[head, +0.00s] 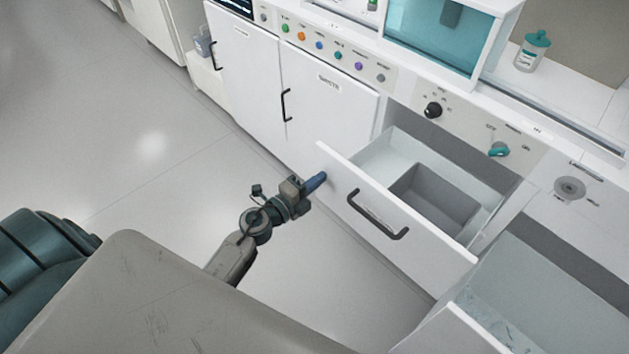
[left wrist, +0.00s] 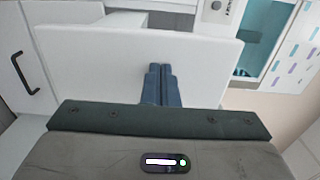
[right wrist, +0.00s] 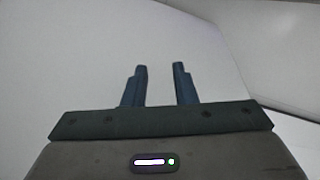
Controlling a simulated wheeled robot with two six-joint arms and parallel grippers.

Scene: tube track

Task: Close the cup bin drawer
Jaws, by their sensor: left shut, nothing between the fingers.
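A white drawer (head: 399,219) with a black handle (head: 377,214) stands pulled out in the head view, with a grey recessed bin (head: 433,198) inside. A second white drawer (head: 472,330) stands open at the lower right, its pale interior partly showing. No readable label shows which is the cup bin drawer. My left gripper (head: 318,181) is at the left end of the first drawer's front. In the left wrist view its blue fingers (left wrist: 160,72) are together, empty, before a white panel (left wrist: 100,60); contact is unclear. My right gripper (right wrist: 160,70) is open and empty, facing a plain white surface.
Closed cabinet doors (head: 328,107) with black handles are left of the first drawer. Knobs and buttons line the panel above. A bottle (head: 532,50) stands on the counter at the upper right. The floor (head: 130,110) at left is clear.

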